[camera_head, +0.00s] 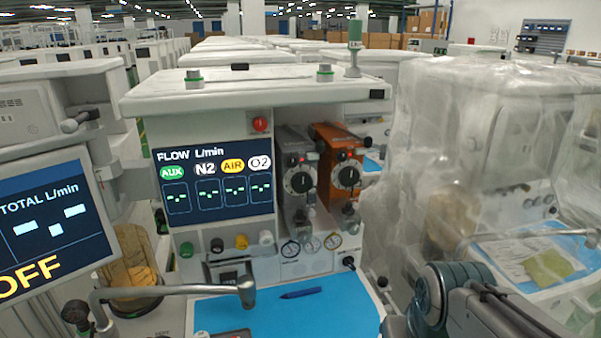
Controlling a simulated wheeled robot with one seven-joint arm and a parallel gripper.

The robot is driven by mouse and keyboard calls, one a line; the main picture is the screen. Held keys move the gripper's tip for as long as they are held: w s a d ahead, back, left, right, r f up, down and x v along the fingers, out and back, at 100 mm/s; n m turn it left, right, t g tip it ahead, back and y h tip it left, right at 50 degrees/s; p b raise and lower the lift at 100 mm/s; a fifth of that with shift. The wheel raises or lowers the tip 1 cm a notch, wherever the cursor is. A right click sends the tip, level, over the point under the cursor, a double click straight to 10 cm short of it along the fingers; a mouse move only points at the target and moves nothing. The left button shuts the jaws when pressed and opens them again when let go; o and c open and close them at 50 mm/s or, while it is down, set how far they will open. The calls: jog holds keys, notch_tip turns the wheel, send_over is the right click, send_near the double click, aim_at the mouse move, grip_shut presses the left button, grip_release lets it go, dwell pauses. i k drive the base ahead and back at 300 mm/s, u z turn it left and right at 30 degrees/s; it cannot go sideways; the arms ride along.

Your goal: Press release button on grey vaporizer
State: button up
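The grey vaporizer (294,205) is mounted upright on the front of the middle anaesthesia cart, just right of the flow screen. It has a round black-and-white dial (300,180) and a small red spot (293,160) above the dial's left side. I cannot tell whether that spot is the release button. An orange vaporizer (322,150) with a similar dial stands close on its right. My gripper is not in view; only part of my arm shows at the lower right, apart from the vaporizers.
A blue mat (265,316) with a pen (301,293) covers the worktop below. A grey bent tube (170,290) crosses the lower left. A tilted monitor (50,225) stands left. A plastic-wrapped cart (480,150) stands close on the right.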

aim_at(313, 156)
jog(key=k, duration=1.35)
jog(key=u, duration=0.7)
jog(key=i, duration=1.35)
jog(key=z, duration=0.15)
